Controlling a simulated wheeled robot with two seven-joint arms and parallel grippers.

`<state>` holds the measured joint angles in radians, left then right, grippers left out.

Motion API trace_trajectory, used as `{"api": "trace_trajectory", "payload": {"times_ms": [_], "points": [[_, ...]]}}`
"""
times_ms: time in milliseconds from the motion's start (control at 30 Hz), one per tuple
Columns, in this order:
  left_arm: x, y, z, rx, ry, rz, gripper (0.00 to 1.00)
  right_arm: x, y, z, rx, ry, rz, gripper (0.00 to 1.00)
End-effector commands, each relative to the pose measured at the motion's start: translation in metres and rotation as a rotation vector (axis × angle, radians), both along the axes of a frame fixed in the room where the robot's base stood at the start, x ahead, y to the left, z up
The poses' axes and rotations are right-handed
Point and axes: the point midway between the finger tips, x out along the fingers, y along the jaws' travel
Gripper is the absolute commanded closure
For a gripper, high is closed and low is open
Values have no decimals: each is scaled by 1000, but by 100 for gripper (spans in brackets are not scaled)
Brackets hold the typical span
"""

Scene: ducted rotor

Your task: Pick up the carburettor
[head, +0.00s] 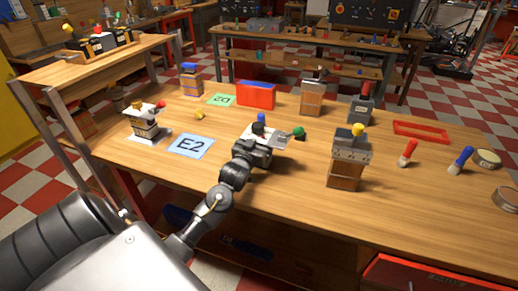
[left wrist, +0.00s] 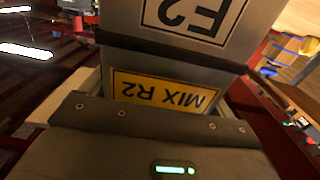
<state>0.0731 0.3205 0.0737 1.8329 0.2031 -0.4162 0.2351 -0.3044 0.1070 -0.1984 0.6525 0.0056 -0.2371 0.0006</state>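A grey-white block with a blue knob (head: 261,119) and a green end (head: 298,133), seemingly the carburettor, is at my left gripper (head: 263,150) over the middle of the table. In the left wrist view its grey body (left wrist: 165,52) fills the space between the fingers and carries an upside-down white "E2" label and a yellow "MIX R2" label. My left gripper appears shut on it. I cannot tell whether its underside touches the table. My right gripper is not in view.
A blue "E2" card (head: 190,145) and a white unit (head: 146,120) are to the left. A yellow-knobbed unit (head: 349,160) stands close on the right. A red box (head: 256,94) and green card (head: 222,100) are behind. A red frame (head: 420,131) lies further right.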

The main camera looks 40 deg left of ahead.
Motion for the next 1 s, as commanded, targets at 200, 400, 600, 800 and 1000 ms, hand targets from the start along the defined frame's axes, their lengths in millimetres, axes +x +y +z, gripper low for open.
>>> {"api": "trace_trajectory", "payload": {"times_ms": [200,400,600,800,1000], "points": [[0,0,1,0,-2,0,45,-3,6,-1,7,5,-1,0],[0,0,2,0,-2,0,45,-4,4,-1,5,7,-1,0],[0,0,16,1,-6,0,45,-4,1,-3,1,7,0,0],[-18,-7,55,0,-7,-1,45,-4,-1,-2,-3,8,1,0],[-57,-22,96,-2,-5,-2,45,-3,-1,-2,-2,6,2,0]]}}
